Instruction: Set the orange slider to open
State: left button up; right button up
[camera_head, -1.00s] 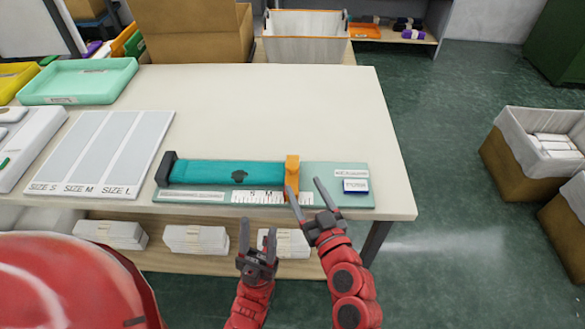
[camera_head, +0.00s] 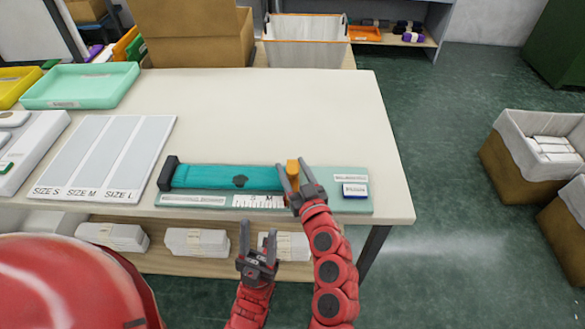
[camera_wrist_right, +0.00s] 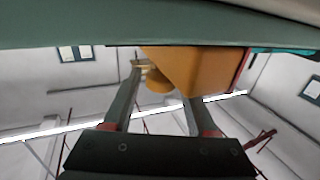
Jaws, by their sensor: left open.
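The orange slider (camera_head: 293,170) stands at the right end of the teal knitted band (camera_head: 215,177) on the green gauge board (camera_head: 362,205). My right gripper (camera_head: 292,172) is at the slider, its two fingers apart, one on either side of it. The lower part of the slider is hidden behind the gripper. In the right wrist view the orange slider (camera_wrist_right: 195,68) and its round knob lie between the spread fingers (camera_wrist_right: 158,82); a gap shows beside the left finger. My left gripper (camera_head: 257,240) is open and empty in front of the table edge.
A size chart (camera_head: 110,155) lies left of the board. A mint tray (camera_head: 80,88) is at the back left. White packs (camera_head: 197,242) sit on the shelf below. The tabletop (camera_head: 290,110) behind the board is clear.

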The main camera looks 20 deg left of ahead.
grip_shut()
dwell(0.8)
